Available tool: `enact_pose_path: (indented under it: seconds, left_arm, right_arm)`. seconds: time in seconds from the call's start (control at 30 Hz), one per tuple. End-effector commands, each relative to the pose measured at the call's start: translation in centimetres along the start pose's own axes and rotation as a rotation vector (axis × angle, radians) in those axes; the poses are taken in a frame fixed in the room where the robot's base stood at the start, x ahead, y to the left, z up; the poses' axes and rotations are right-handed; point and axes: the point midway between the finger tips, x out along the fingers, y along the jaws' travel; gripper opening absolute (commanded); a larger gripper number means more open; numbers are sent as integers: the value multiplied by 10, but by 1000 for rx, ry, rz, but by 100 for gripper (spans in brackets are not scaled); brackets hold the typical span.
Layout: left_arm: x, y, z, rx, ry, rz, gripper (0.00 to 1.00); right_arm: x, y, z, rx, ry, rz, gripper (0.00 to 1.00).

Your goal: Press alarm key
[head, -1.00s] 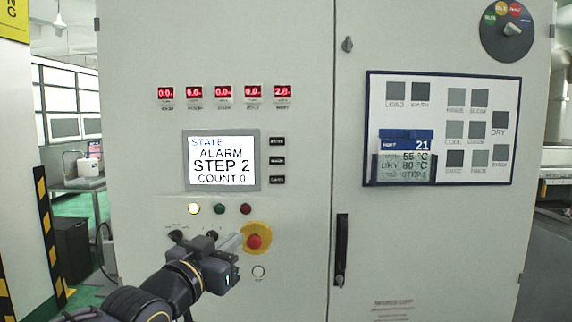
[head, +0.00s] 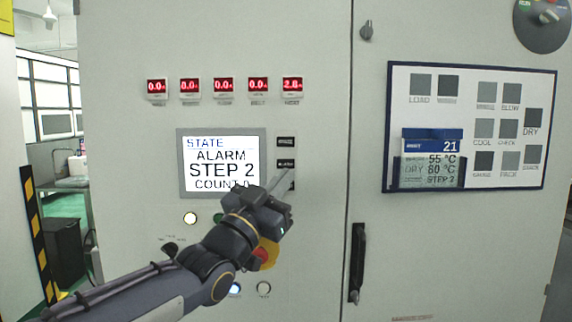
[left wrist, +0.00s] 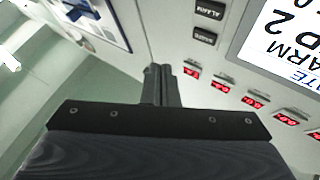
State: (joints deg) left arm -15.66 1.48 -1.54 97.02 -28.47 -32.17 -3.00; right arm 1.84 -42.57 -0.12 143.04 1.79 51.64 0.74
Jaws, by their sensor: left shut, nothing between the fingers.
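A column of small black keys stands right of the display on the cabinet. The middle key, the alarm key (head: 286,163), carries a label that seems to read ALARM. It also shows in the left wrist view (left wrist: 209,9), upside down. The display (head: 221,160) reads ALARM, STEP 2. My left gripper (head: 287,174) is shut and empty, with its tips just below the alarm key in the head view, partly covering the lowest key (head: 292,185). In the left wrist view its fingers (left wrist: 162,84) point toward the panel. Contact cannot be told. My right gripper is not in view.
Red number readouts (head: 223,86) run above the display. A red stop button (head: 265,254) on a yellow base is partly hidden behind my gripper. A lit lamp (head: 190,218) sits below the display. A black door handle (head: 357,262) and a white board (head: 470,125) are to the right.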

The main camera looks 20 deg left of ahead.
Motion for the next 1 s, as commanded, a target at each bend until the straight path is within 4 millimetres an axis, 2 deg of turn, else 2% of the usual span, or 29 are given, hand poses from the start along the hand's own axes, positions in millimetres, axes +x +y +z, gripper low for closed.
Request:
enact_pose_path:
  seconds: [0.47,0.7,1.0]
  left_arm:
    - [44,-32,28,1,-5,-1,0]
    - [57,-42,41,1,-2,-1,0]
    - [59,-44,44,-1,-1,0,0]
  right_arm:
    - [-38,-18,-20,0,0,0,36]
    - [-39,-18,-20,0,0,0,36]
    - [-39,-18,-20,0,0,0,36]
